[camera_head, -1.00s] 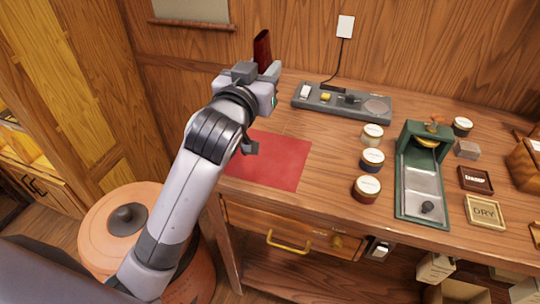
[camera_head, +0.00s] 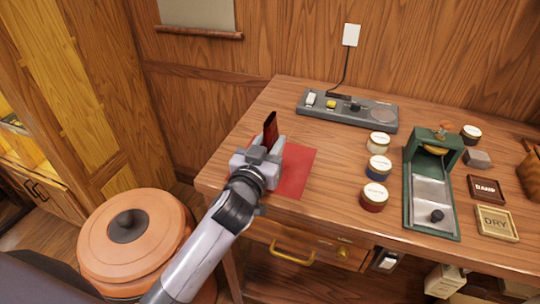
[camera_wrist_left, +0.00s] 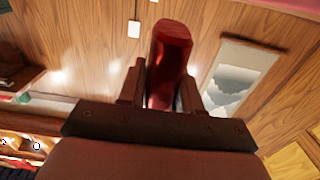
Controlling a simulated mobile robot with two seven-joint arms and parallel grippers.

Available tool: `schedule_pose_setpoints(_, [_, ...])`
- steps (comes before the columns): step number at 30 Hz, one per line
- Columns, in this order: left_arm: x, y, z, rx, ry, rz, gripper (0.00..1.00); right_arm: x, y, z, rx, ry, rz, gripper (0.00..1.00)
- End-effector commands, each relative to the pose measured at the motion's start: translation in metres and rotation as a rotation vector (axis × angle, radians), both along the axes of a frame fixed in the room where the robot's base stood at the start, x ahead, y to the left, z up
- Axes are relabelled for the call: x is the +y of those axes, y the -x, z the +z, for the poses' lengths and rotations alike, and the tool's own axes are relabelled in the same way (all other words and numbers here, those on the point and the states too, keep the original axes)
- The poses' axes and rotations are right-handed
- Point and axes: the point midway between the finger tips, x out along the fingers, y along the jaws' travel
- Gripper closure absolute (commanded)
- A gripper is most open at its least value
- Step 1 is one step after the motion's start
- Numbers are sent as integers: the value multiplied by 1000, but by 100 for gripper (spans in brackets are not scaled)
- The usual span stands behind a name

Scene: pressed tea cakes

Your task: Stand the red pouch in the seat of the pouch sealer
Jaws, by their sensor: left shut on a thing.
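The red pouch (camera_head: 271,127) is upright between the fingers of my left gripper (camera_head: 267,144). My left gripper is shut on its lower part, with the top sticking out. In the left wrist view the glossy dark red pouch (camera_wrist_left: 168,60) stands between the two fingers (camera_wrist_left: 163,92); its lower end is hidden. The gripper is over the red mat (camera_head: 296,172); I cannot tell its height. A long grey device (camera_head: 350,116) at the back of the table, with a cord to the wall, looks like the pouch sealer. It is apart from the pouch, to the right. My right gripper is not in view.
Several lidded jars, among them a blue one (camera_head: 378,168) and a red one (camera_head: 373,197), stand right of the mat. A green press (camera_head: 408,200) with a metal tray is beyond them. Bare table (camera_head: 325,152) lies between mat and jars.

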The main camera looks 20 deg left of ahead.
Motion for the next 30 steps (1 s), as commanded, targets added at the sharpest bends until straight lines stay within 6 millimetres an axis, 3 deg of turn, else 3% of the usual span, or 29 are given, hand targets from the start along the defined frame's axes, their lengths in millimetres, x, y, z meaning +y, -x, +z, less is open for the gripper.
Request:
schedule_pose_setpoints(1, [0, 0, -13, 5, 2, 2, 100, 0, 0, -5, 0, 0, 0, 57])
schedule_pose_setpoints(6, [0, 0, -30, 3, 2, 1, 100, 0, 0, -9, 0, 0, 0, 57])
schedule_pose_setpoints(18, [0, 0, -35, 1, 2, 0, 100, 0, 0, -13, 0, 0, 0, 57])
schedule_pose_setpoints(19, [0, 0, -34, 1, 1, 0, 60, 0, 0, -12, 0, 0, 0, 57])
schedule_pose_setpoints(21, [0, 0, -33, 1, 1, 0, 41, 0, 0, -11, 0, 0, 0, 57])
schedule_pose_setpoints(30, [0, 0, -32, 1, 0, 0, 41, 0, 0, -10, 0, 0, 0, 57])
